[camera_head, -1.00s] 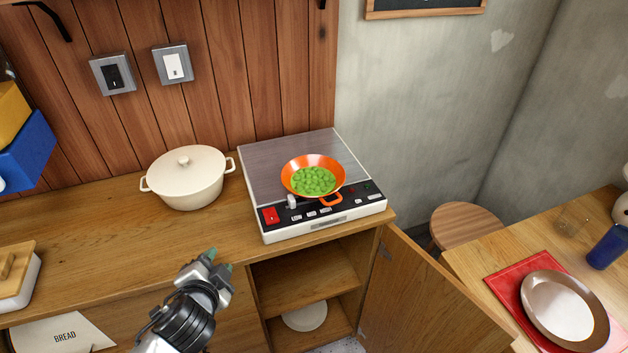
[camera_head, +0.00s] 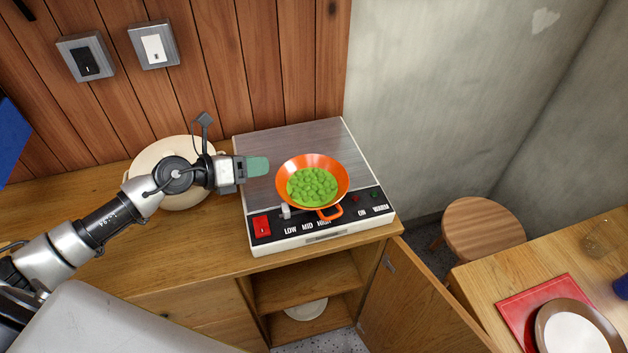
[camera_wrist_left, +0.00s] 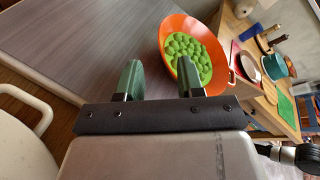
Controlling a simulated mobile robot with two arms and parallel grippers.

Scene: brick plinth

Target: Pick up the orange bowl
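The orange bowl (camera_head: 340,169) holds green round pieces and sits on the hot plate (camera_head: 290,147), with a small orange handle at its front. My left gripper (camera_head: 262,167) is just left of the bowl, above the hot plate, its fingers pointing right toward it. In the left wrist view the two green fingertips (camera_wrist_left: 160,80) are apart with nothing between them. The bowl (camera_wrist_left: 178,28) is ahead there, close beyond the right-hand finger. Whether that finger touches it is unclear. My right gripper is not in view.
A cream pot (camera_head: 150,160) stands left of the hot plate, partly hidden behind my left arm. Below, a cabinet door (camera_head: 415,300) hangs open. A stool (camera_head: 484,232) and a table with a plate (camera_head: 575,330) are at right.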

